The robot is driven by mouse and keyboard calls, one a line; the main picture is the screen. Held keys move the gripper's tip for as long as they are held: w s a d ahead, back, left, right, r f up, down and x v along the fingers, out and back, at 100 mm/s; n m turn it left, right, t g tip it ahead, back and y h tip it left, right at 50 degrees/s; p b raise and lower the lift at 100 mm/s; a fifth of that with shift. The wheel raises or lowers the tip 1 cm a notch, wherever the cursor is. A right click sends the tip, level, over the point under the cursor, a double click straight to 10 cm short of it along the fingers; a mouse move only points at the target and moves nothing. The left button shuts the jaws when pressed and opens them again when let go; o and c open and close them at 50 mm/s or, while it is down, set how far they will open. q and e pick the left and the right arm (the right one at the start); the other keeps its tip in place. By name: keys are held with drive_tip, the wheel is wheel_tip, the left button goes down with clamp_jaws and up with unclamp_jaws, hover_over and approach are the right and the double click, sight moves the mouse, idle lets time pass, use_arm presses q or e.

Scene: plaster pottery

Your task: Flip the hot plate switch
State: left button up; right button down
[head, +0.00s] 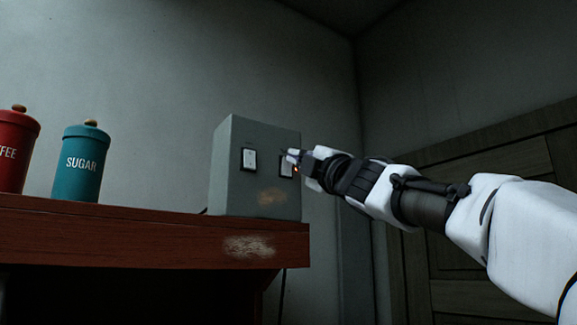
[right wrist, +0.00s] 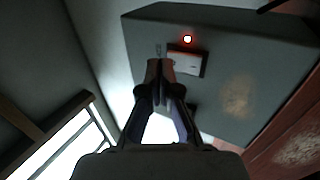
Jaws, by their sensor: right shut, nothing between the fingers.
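A grey switch box (head: 240,190) stands on the wooden shelf, with two rocker switches on its front. The left switch (head: 249,159) is fully visible in the head view. The right switch (head: 286,168) is partly covered by my right gripper (head: 291,156). In the right wrist view the right switch (right wrist: 186,61) has a lit red lamp (right wrist: 187,39) beside it. I cannot tell which one is the hot plate's. The right gripper, also in the wrist view (right wrist: 160,65), is shut and empty, its tips close to the right switch; contact is unclear. My left gripper is not in view.
A teal sugar canister (head: 80,165) and a red coffee canister (head: 15,150) stand left of the box on the brown wooden shelf (head: 150,235). A cable hangs below the shelf. A panelled wooden door (head: 480,250) is behind my right arm.

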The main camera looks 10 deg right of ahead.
drive_tip(key=shift+w+a, duration=0.2)
drive_tip(key=shift+w, duration=0.45)
drive_tip(key=s+d+b, duration=0.2)
drive_tip(key=s+b, duration=0.3)
drive_tip(key=s, duration=0.1)
drive_tip(key=shift+s+d, duration=0.25)
drive_tip(key=shift+s, duration=0.1)
idle(0.5)
drive_tip(key=shift+w+f, duration=0.1)
